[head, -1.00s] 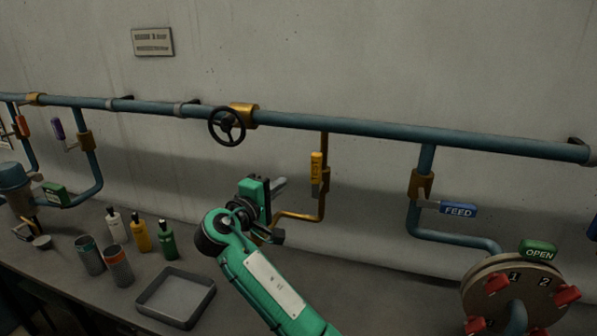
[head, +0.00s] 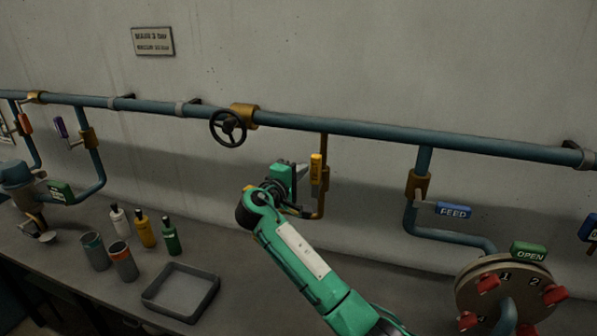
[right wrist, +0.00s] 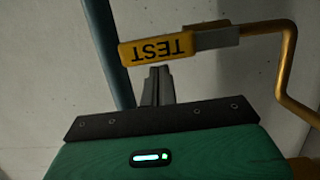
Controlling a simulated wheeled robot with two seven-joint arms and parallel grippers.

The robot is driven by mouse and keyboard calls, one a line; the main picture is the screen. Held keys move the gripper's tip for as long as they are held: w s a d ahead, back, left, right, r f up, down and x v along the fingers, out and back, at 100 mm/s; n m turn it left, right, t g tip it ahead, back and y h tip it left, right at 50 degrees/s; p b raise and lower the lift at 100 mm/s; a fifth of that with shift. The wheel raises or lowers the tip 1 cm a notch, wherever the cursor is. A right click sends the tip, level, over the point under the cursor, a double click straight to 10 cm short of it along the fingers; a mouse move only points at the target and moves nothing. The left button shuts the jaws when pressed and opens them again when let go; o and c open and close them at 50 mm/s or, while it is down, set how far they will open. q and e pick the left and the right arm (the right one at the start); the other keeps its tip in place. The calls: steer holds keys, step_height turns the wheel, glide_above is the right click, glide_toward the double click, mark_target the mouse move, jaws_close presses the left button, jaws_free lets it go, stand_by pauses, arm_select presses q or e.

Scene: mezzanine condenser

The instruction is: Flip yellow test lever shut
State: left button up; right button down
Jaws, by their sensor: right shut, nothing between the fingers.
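The yellow test lever (head: 316,168) hangs on a thin brass pipe below the main blue pipe. In the head view its handle stands upright along the pipe. In the right wrist view the lever (right wrist: 155,48) lies across the picture with TEST upside down, its grey stem joining the brass pipe at right. My right gripper (head: 302,168) is just left of the lever in the head view. In the right wrist view its fingers (right wrist: 157,72) are shut and empty, their tips close to the handle's edge; I cannot tell whether they touch. My left gripper is not in view.
A black handwheel (head: 228,128) is up and left of my right arm. A blue FEED lever (head: 453,210) and a round manifold with red knobs (head: 505,290) are at right. Bottles, cups and a grey tray (head: 181,291) stand on the bench at left.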

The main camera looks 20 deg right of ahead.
arm_select(q)
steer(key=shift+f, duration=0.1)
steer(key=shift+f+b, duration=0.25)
steer(key=shift+b, duration=0.1)
arm_select(e)
steer(key=shift+s+d+r+m, duration=0.1)
steer(key=shift+s+d+m, duration=0.05)
steer(key=shift+m, duration=0.15)
